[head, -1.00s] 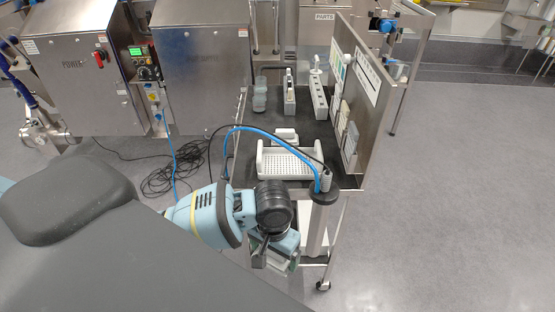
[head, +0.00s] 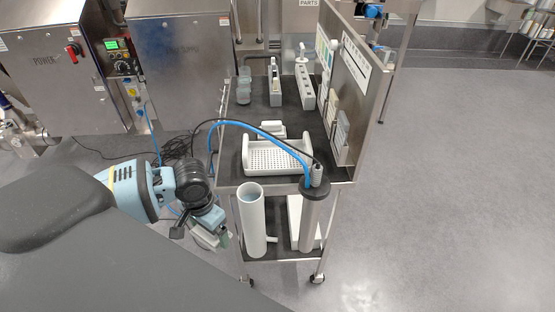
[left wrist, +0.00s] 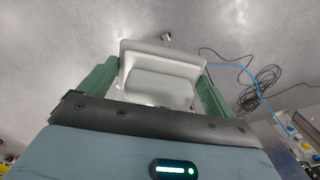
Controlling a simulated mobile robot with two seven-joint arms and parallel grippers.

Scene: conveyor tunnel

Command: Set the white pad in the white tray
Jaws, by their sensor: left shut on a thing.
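The white tray (head: 262,170), with a perforated floor and raised ends, sits at the near end of the cart's black top. Its floor looks empty. My left gripper (head: 212,236) hangs low, to the left of and nearer than the cart, apart from the tray. In the left wrist view, its green fingers (left wrist: 160,85) are shut on the white pad (left wrist: 160,88), a pale, rounded block with a raised rim. In the head view the pad is mostly hidden by the gripper. My right gripper is in neither view.
A small white block (head: 271,130) lies behind the tray. A black post cap (head: 314,189) with blue and black hoses stands at the near right corner. A steel panel (head: 352,85) borders the right side. A white cylinder (head: 251,220) stands on the lower shelf.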

